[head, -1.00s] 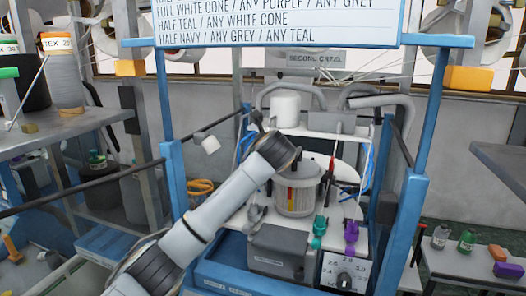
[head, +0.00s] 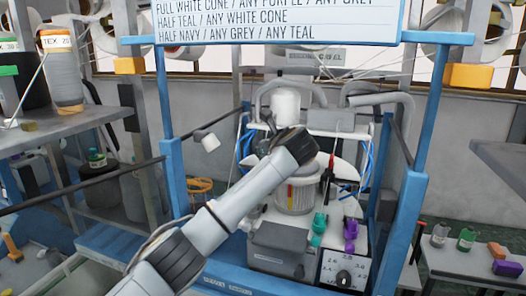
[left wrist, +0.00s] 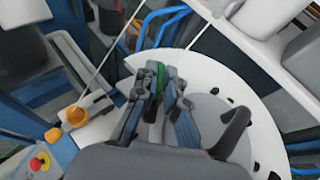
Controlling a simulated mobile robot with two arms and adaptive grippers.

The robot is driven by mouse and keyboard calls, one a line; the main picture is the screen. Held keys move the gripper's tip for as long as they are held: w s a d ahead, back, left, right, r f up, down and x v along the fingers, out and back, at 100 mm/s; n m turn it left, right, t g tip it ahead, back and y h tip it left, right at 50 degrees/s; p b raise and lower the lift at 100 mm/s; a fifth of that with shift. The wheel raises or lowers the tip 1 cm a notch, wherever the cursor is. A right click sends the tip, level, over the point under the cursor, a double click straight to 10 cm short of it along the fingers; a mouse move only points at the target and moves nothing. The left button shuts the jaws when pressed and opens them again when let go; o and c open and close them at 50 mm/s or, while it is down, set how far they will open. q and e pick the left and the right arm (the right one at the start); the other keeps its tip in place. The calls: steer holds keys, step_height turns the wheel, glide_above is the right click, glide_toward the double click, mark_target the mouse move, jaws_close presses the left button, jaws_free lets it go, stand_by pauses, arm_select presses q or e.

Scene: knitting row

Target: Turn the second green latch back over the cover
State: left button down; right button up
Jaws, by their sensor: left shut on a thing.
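My left gripper (left wrist: 163,95) is shut on the green latch (left wrist: 153,132), a narrow green strip that shows between its fingers in the left wrist view. A pale round plate (left wrist: 230,82), which looks like the cover, lies under and around the fingers. The fingers hide much of the latch, so I cannot tell how far it is turned. In the head view my left arm reaches in from the lower left, and its wrist hides the fingertips and the latch. My right gripper is not in view.
A ribbed grey canister (head: 294,197) stands just below my left wrist. Teal (head: 319,228) and purple (head: 350,233) fittings stand in front of it, beside a grey box (head: 279,246). Blue posts (head: 408,225) flank the station. A dark curved handle (left wrist: 232,132) is close right of my fingers.

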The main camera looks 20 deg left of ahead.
arm_select(q)
steer(key=shift+w+d+n+g+y, duration=0.1)
steer(key=shift+d+n+g+y, duration=0.1)
steer(key=shift+n+g+y, duration=1.1)
steer(key=shift+n+y, duration=0.1)
steer(key=shift+n, duration=0.2)
steer(key=c, duration=1.4)
jaws_free()
steer(key=v, duration=1.2)
